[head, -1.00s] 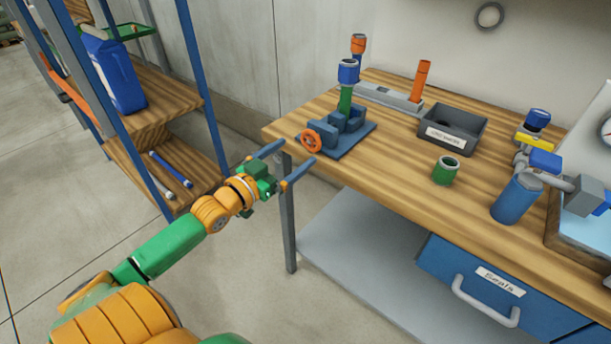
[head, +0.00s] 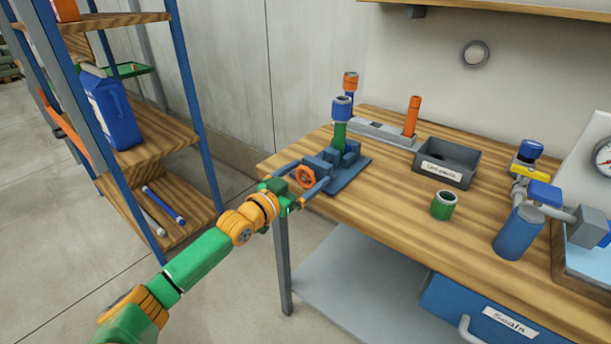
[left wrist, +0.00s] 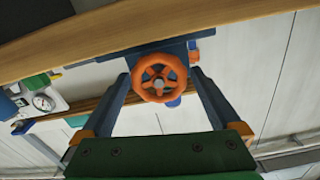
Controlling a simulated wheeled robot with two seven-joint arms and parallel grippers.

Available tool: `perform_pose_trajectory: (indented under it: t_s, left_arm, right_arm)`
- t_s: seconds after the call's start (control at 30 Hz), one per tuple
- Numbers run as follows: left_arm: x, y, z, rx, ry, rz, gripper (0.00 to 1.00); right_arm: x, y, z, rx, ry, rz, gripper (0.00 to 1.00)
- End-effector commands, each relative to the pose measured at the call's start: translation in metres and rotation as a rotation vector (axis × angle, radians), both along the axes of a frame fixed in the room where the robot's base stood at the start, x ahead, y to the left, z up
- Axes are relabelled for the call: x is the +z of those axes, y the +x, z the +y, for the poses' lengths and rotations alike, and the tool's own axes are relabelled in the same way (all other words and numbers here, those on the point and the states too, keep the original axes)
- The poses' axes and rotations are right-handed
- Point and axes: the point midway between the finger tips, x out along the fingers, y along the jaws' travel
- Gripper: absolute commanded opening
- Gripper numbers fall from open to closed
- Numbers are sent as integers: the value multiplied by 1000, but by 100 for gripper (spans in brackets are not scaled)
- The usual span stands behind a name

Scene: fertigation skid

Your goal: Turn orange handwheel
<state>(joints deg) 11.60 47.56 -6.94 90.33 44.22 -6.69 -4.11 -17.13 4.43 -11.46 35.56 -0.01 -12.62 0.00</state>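The orange handwheel (head: 305,177) is on the front of a blue vise (head: 338,163) at the left front edge of the workbench. The vise holds a green upright piece (head: 339,135) with a blue cap. My left gripper (head: 307,176) is open, with one finger on each side of the handwheel. In the left wrist view the handwheel (left wrist: 160,77) shows between the two fingertips of my left gripper (left wrist: 160,76), close to both. I cannot tell whether either finger touches the rim. My right gripper is not in view.
The wooden workbench (head: 400,195) holds a grey labelled bin (head: 446,163), a green cup-like part (head: 444,205), a grey block with an orange post (head: 411,117) and blue pipework (head: 519,232). A shelf rack (head: 185,100) stands at left. Open floor lies between rack and bench.

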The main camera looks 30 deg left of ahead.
Motion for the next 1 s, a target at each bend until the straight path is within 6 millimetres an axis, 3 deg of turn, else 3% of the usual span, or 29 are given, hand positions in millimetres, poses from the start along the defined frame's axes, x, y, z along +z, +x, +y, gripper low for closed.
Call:
perform_pose_trajectory:
  t_s: [0.03,0.27,0.53,0.8,0.83,0.9,1.0]
  left_arm:
    - [0,0,0,0,0,0,81]
    - [0,0,0,0,0,0,20]
    - [1,0,2,0,-278,24,20]
    - [0,0,2,-1,-311,25,20]
    - [0,0,2,-1,-311,25,78]
    - [0,0,2,-1,-310,25,97]
    - [0,0,2,-1,-309,24,100]
  right_arm:
    - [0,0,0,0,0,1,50]
    - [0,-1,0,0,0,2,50]
    - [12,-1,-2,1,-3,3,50]
    - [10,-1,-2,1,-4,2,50]
    - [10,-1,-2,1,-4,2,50]
    - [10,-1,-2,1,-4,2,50]
    - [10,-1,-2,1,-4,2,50]
